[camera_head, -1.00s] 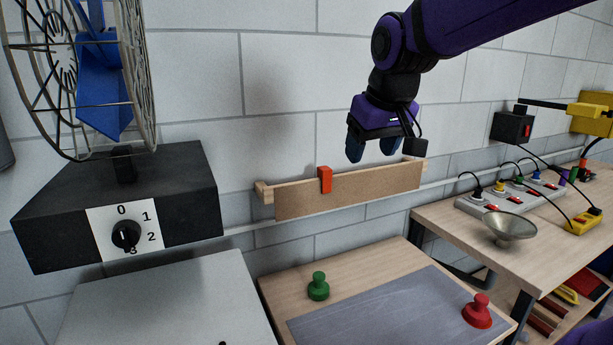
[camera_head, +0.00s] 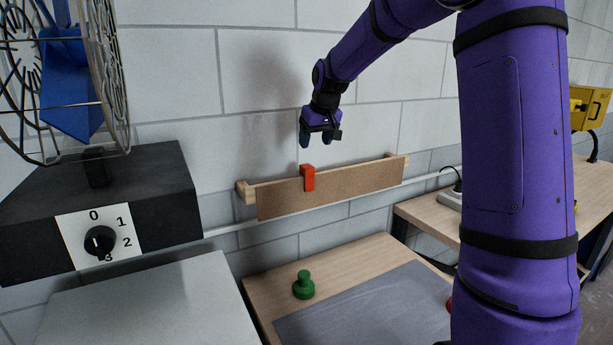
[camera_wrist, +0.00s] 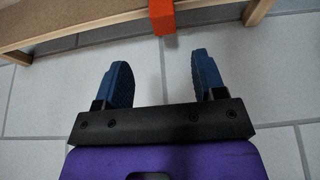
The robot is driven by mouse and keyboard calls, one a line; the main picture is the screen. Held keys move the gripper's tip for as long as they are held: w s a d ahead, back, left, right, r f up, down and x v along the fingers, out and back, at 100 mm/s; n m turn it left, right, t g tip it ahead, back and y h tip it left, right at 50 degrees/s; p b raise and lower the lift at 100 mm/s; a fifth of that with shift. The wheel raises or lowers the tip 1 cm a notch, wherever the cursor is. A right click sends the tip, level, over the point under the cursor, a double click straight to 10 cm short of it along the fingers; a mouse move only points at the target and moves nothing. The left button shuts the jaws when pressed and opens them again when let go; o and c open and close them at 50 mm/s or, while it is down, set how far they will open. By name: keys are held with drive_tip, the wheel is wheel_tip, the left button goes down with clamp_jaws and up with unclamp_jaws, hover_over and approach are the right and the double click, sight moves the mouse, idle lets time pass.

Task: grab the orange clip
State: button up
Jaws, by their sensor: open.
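The orange clip (camera_head: 308,178) sits over the top edge of a wooden batten (camera_head: 355,186) on the wall, left of the batten's middle. My gripper (camera_head: 316,141) is open and empty, a little above the clip in the head view, with its fingers pointing down. In the wrist view the clip (camera_wrist: 162,15) shows at the top edge, ahead of the gap between the two blue fingertips (camera_wrist: 158,75) and apart from them. Part of the clip is cut off there.
A fan (camera_head: 70,80) on a black box with a dial (camera_head: 100,241) stands at the left. Below the batten, a table (camera_head: 262,290) holds a green knob-shaped piece (camera_head: 303,286). My purple arm hides much of the right side.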

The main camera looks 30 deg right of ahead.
sight(308, 166)
drive_tip(key=x, duration=1)
drive_tip(key=shift+a+f, duration=0.15)
drive_tip(key=shift+a, duration=0.05)
drive_tip(key=shift+c, duration=0.2)
drive_tip(key=c, duration=1)
